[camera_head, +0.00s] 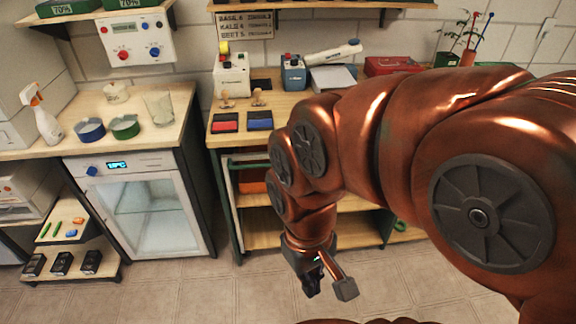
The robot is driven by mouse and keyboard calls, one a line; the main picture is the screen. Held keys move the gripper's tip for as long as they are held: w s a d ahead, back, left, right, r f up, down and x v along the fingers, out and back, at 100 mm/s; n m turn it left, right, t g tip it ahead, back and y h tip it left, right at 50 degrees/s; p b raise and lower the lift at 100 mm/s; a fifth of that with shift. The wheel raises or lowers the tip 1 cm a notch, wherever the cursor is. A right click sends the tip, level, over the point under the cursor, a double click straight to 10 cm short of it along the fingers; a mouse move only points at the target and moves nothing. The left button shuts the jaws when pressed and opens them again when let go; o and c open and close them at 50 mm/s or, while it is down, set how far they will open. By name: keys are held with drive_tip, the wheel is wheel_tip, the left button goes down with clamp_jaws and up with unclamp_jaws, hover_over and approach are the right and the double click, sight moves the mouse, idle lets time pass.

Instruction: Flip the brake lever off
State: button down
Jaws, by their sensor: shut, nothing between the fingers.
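I cannot make out a brake lever in this view. My gripper (311,285) hangs low in front of the wooden shelving, pointing down above the tiled floor. It is shut and empty, touching nothing that I can see. A short arm with a grey block at its end sticks out beside it; I cannot tell what that is. The wooden shelving (262,222) with dark green posts stands behind my gripper, under the middle bench. My large copper arm covers its right part and much of the right side of the view.
A small glass-door fridge (150,210) stands at left under a bench with a spray bottle (43,118) and dishes. Low shelves (60,262) sit at far left. The middle bench (213,140) holds ink pads, stamps and small devices. The tiled floor (190,290) is open in front.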

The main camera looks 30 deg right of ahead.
drive_tip(key=w+a+f+m+t+y+b, duration=0.2)
drive_tip(key=w+b, duration=0.3)
drive_tip(key=w, duration=0.4)
drive_tip(key=w+a+f+m+t+y+b, duration=0.1)
drive_tip(key=w+a+f+y+b, duration=0.2)
drive_tip(key=w, duration=0.5)
drive_tip(key=w+d+f+m+t+y+b, duration=0.1)
drive_tip(key=w+d+m+t+b, duration=0.1)
drive_tip(key=w+d+b, duration=0.3)
drive_tip(key=w+d+f+m+t+b, duration=0.1)
drive_tip(key=w+d+m+b, duration=0.1)
drive_tip(key=w, duration=0.5)
drive_tip(key=w+d+f+m+t+b, duration=0.2)
drive_tip(key=w+d+f+m+b, duration=0.1)
drive_tip(key=w+d, duration=0.3)
drive_tip(key=w+d+f+m+t+b, duration=0.2)
drive_tip(key=w+d+f+m+b, duration=0.1)
drive_tip(key=d, duration=0.4)
drive_tip(key=w+d+f+m+t+h+b, duration=0.1)
drive_tip(key=d+f+m+b, duration=0.1)
drive_tip(key=d, duration=0.7)
drive_tip(key=d+f+m+t+h+b, duration=0.1)
drive_tip(key=d+f+m, duration=0.3)
drive_tip(key=d, duration=0.6)
wheel_tip(320, 180, down, 3)
drive_tip(key=shift+w+d+r+m+t+h+b, duration=0.15)
drive_tip(key=shift+w+m+t+h+b, duration=0.2)
drive_tip(key=shift+h, duration=0.25)
drive_tip(key=shift+w, duration=0.1)
